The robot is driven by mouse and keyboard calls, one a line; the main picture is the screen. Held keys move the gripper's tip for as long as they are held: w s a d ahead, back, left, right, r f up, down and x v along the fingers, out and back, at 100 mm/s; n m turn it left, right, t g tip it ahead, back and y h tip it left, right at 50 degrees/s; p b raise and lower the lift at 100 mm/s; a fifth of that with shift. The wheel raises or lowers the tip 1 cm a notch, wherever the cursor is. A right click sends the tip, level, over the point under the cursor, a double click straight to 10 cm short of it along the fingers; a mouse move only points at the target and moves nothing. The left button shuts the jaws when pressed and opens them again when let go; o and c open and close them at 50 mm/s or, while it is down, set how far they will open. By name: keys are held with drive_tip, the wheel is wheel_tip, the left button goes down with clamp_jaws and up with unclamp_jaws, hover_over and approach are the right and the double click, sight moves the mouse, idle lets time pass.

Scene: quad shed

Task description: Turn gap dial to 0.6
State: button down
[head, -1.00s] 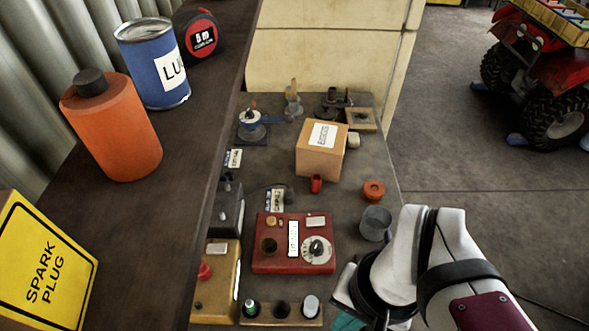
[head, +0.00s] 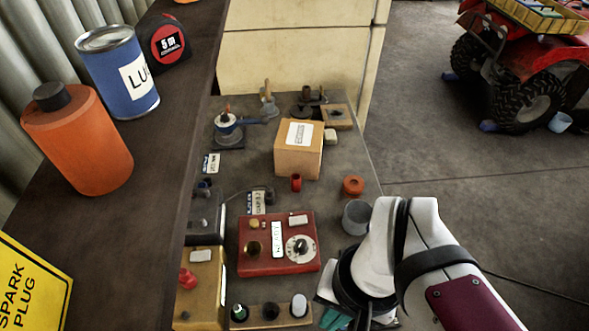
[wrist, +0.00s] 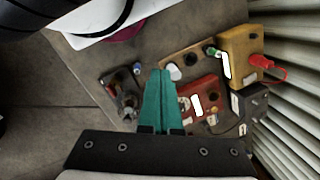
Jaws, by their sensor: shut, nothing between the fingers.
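The dial (head: 300,247) is a white round plate with a black knob, on the right part of the top of a red box (head: 278,268). Its number marks are too small to read. The red box also shows in the wrist view (wrist: 208,87), where my fingers cover part of its near side. My gripper (wrist: 161,72) has teal fingers that are shut and empty. In the head view its teal fingers (head: 337,319) are at the bottom edge, in front and to the right of the red box, apart from the dial. My arm partly hides them.
A tan holder (head: 254,314) with several round items stands in front of the red box. A grey cup (head: 356,217) stands behind my wrist. A yellow box (head: 205,290) with a red part is at left. A cardboard box (head: 299,160) stands farther back.

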sight(301, 243)
drive_tip(key=c, duration=1.4)
unclamp_jaws()
drive_tip(key=shift+w+r+n, duration=0.15)
drive_tip(key=shift+w+n, duration=0.15)
drive_tip(key=o, duration=0.5)
drive_tip(key=w+n, duration=0.2)
drive_tip(key=w, duration=0.1)
drive_tip(key=w+n, duration=0.2)
drive_tip(key=w, duration=0.1)
drive_tip(key=w+r+n, duration=0.1)
drive_tip(key=w+n, duration=0.1)
drive_tip(key=w, duration=0.1)
drive_tip(key=shift+w+h, duration=0.25)
drive_tip(key=shift+h, duration=0.15)
drive_tip(key=o, duration=0.3)
drive_tip(key=w+a+f+n+h, duration=0.1)
drive_tip(key=w+f+n, duration=0.1)
drive_tip(key=w+n, duration=0.5)
drive_tip(key=w, duration=0.3)
drive_tip(key=shift+w+a+f+n, duration=0.15)
drive_tip(key=shift+a+f+n, duration=0.05)
drive_tip(key=shift+a+n, duration=0.2)
wheel_tip(301, 243, down, 15)
drive_tip(key=shift+w+r, duration=0.1)
drive_tip(key=shift+f, duration=0.45)
clamp_jaws()
